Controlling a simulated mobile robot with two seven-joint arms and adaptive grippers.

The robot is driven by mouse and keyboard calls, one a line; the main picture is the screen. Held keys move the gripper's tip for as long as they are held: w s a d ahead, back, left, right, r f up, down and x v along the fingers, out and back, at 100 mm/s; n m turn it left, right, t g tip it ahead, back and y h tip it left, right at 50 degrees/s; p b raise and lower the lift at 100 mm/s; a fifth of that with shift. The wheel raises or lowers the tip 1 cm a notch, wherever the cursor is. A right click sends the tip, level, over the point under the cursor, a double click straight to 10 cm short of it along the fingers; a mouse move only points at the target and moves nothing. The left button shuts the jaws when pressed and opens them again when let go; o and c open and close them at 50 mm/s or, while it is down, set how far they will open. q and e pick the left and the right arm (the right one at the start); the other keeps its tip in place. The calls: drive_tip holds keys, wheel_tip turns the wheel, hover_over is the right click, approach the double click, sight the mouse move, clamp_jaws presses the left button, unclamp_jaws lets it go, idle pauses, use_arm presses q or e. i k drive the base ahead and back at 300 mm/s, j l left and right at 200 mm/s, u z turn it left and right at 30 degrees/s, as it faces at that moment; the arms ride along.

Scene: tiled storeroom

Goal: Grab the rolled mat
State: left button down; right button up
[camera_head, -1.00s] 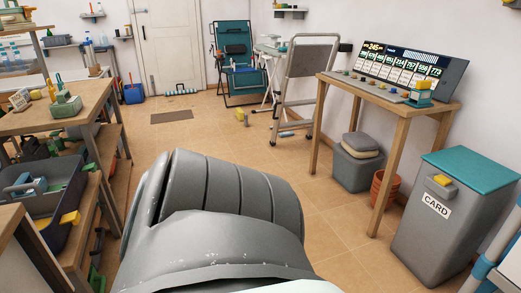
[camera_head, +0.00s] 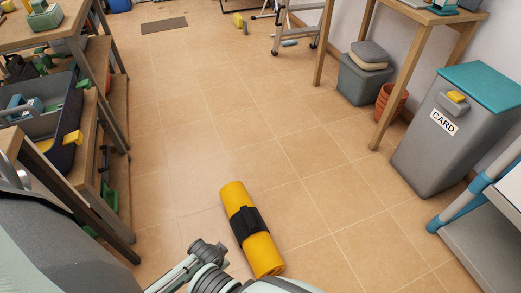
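The rolled mat (camera_head: 234,197) is a yellow roll with a wide black strap around its middle. It lies on the tiled floor at the bottom centre, tilted from upper left to lower right. Parts of my arm come in along the bottom left edge. A dark jointed mechanism (camera_head: 208,252), which looks like part of my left gripper, is just left of the mat's lower half. Its fingertips are not clear, so I cannot tell whether it is open or touches the mat. My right gripper is not seen.
A wooden shelf bench (camera_head: 100,160) with bins stands along the left. A grey CARD bin (camera_head: 430,150) with a teal lid, terracotta pots (camera_head: 388,100) and a wooden table (camera_head: 400,85) stand at the right.

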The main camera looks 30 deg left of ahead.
sight(252, 233)
drive_tip(key=u, duration=1)
